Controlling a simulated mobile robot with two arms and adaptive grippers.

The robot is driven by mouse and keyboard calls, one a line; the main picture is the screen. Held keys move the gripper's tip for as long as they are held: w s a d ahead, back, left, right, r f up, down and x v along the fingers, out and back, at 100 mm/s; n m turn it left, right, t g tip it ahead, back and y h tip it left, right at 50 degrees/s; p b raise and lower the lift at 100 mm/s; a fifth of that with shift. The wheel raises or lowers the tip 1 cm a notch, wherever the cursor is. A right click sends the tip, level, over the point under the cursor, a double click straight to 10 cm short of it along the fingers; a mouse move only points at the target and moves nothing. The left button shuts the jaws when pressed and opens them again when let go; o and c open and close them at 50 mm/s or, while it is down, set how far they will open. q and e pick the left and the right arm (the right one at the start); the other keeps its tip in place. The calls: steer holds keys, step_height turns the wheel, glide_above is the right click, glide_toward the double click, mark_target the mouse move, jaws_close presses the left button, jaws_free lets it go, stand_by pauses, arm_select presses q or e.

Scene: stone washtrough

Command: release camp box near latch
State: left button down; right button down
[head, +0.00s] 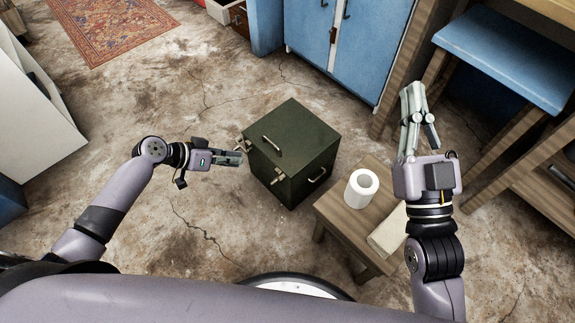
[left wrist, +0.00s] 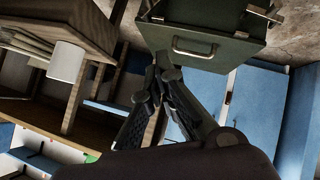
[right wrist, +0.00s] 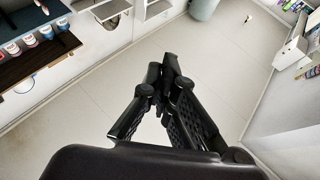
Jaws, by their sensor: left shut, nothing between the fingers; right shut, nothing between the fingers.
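The camp box (head: 312,140) is a dark green box on the floor in the middle of the head view, with a handle (head: 272,142) on its lid. The lid looks closed. One metal latch (head: 279,174) is on its left-front face, and another (head: 241,148) is near the left corner. My left gripper (head: 240,157) is shut and empty, its tips beside that left corner; contact is unclear. In the left wrist view the box (left wrist: 225,52) is beyond the fingertips, with latches (left wrist: 264,12) at its edge. My right gripper (head: 412,88) is shut, empty and raised, away from the box.
A wooden stool (head: 327,214) stands just right of the box, bearing a white paper roll (head: 362,189) and a folded cloth (head: 387,236). Blue cabinets (head: 345,60) stand behind, and a blue-topped stool (head: 505,60) is at right. The cracked floor at left is clear.

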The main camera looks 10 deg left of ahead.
arm_select(q)
steer(key=shift+s+g, duration=0.2)
steer(key=shift+g, duration=0.2)
arm_select(e)
steer(key=shift+s+d+r+t+h, duration=0.3)
steer(key=shift+s+d+r+h, duration=0.1)
steer(key=shift+r, duration=0.15)
arm_select(q)
steer(key=shift+d+f, duration=0.1)
